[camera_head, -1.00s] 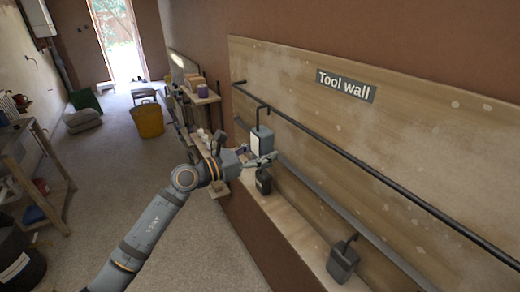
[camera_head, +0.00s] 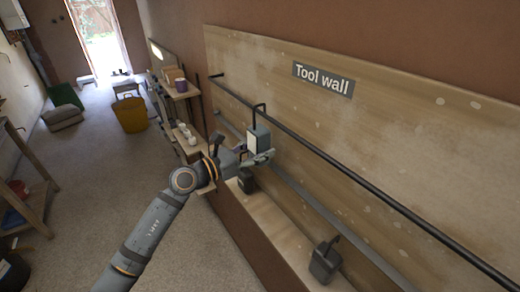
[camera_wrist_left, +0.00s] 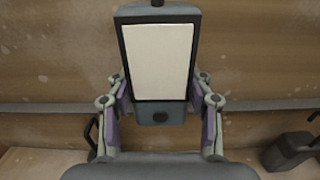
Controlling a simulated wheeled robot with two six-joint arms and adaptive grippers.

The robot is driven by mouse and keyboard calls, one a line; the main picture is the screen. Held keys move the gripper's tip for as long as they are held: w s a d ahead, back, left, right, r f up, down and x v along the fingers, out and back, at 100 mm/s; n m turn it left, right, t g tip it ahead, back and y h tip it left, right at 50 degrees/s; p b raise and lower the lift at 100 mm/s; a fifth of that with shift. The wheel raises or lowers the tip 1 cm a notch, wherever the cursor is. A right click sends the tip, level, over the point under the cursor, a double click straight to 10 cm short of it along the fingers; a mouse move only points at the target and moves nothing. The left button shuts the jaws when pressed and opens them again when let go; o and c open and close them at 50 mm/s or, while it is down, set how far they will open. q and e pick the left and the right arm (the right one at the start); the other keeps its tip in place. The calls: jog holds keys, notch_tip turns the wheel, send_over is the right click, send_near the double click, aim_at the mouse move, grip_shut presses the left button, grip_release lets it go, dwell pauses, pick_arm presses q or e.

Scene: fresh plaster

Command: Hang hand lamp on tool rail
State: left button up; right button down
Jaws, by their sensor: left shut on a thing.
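The hand lamp (camera_head: 258,138) is a blue-grey box with a pale front panel and a dark hook on top. My left gripper (camera_head: 262,157) is shut on its lower body, with fingers on both sides. In the left wrist view the lamp (camera_wrist_left: 158,60) stands upright between the fingers (camera_wrist_left: 160,108); its hook is mostly cut off at the top. The black tool rail (camera_head: 330,157) runs along the board. In the head view the hook overlaps the rail; I cannot tell whether it touches or goes over it. My right gripper is not in view.
A lower grey rail (camera_head: 315,202) runs below the tool rail. A wooden ledge (camera_head: 285,232) carries dark hooked objects (camera_head: 325,262), one (camera_head: 247,182) just below my gripper. A "Tool wall" sign (camera_head: 323,79) is above. A yellow bin (camera_head: 131,115) stands on open floor behind.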

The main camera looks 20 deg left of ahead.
aim_at(259, 128)
pick_arm(q)
jog(key=shift+s+f, duration=0.1)
jog(key=shift+w+f, duration=0.15)
jog(key=shift+w, duration=0.15)
jog(key=o, duration=1.4)
jog(key=shift+s, duration=0.2)
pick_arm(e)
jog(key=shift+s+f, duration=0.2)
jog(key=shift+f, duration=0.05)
pick_arm(q)
jog(key=shift+w, duration=0.1)
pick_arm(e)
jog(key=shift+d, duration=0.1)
pick_arm(q)
notch_tip(259, 128, up, 10)
jog(key=shift+r, duration=0.1)
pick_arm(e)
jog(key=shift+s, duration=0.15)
